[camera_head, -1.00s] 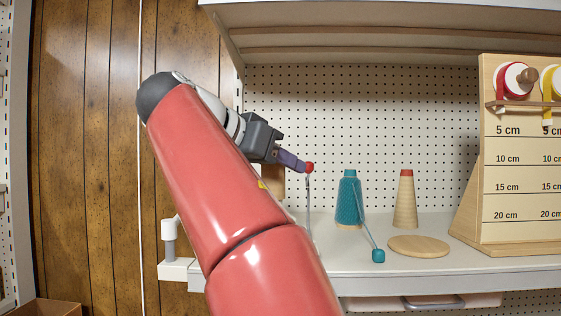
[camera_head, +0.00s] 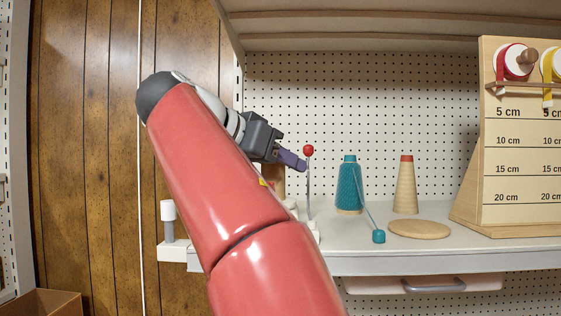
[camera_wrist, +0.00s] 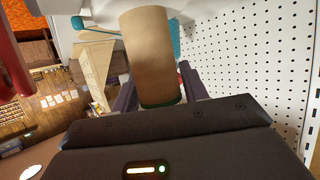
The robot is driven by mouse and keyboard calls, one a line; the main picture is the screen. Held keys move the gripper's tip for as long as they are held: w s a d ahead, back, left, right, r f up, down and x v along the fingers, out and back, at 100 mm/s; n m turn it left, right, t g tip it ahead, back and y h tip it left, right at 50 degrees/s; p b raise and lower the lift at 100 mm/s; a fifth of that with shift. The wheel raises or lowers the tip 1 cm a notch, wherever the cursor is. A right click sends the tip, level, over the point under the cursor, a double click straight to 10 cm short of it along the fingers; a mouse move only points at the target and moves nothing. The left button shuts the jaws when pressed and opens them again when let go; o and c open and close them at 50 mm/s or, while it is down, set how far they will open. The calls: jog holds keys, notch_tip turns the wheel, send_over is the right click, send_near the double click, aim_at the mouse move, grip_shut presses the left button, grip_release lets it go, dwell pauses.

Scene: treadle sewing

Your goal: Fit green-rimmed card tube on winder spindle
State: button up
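The green-rimmed card tube (camera_wrist: 150,55) is a plain brown cylinder between my gripper's two purple fingers in the wrist view. Its green rim (camera_wrist: 162,104) is at the end nearest my gripper's body. My gripper (camera_head: 298,163) appears shut on it, with a finger along each side. In the head view a brown strip of the tube (camera_head: 272,182) shows below the gripper, mostly behind my arm. A thin upright rod with a red ball (camera_head: 308,150) stands just right of the fingertips. I cannot make out the winder spindle; my arm covers that part of the shelf.
On the white shelf (camera_head: 440,255) stand a teal thread cone (camera_head: 348,188), a bare cone with a red top (camera_head: 405,185) and a round wooden disc (camera_head: 419,229). A white-capped post (camera_head: 168,211) stands left of my arm.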

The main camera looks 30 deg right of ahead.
jog(key=o, duration=0.4)
jog(key=p+v, duration=0.2)
jog(key=v, duration=0.6)
jog(key=shift+d, duration=0.1)
